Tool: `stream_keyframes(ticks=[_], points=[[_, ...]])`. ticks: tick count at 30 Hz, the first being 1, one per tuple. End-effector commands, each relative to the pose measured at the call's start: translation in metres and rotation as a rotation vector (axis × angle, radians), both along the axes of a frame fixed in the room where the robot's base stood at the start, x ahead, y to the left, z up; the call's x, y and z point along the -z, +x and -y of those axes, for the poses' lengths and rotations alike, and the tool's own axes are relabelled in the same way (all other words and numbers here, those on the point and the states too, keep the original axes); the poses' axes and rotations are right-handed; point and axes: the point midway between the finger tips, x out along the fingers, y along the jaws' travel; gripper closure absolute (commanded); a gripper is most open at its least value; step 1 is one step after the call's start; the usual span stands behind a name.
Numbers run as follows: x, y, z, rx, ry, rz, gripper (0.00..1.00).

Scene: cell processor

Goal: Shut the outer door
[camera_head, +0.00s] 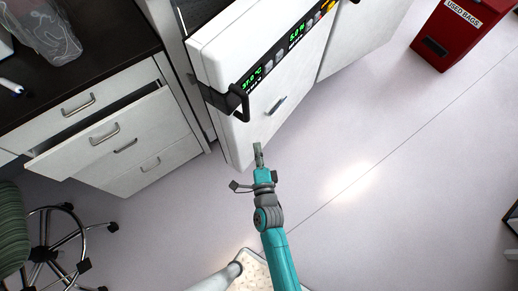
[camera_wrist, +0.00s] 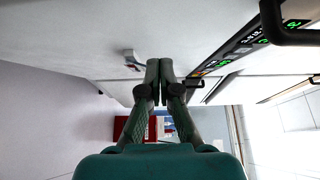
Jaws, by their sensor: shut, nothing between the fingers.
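The outer door (camera_head: 262,45) is a large white panel with a dark display strip (camera_head: 280,55) showing green digits, and a black handle (camera_head: 240,103) near its left end. It stands out at an angle, with a dark space behind its upper left edge. In the wrist view, the door face (camera_wrist: 200,30) fills the upper part, with the display strip and black handle (camera_wrist: 290,25) at upper right. My gripper (camera_head: 258,147) is shut and empty, in front of the door's lower face, below and right of the handle. It also shows in the wrist view (camera_wrist: 159,64). Contact with the door cannot be told.
A small grey latch (camera_head: 277,105) sits on the lower white front. A white drawer unit (camera_head: 120,140) with one drawer pulled out stands at left, and a green stool (camera_head: 12,225) is at lower left. A red bin (camera_head: 462,35) stands at upper right.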

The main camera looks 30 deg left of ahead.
Motion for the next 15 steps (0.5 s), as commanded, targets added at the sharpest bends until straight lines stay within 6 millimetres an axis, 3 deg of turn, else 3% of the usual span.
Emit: stream_keyframes(ticks=[6,15], points=[[-0.001,0.030,-0.026,0.001,0.001,0.002,1.00],[-0.001,0.029,-0.053,-0.001,0.001,0.002,1.00]])
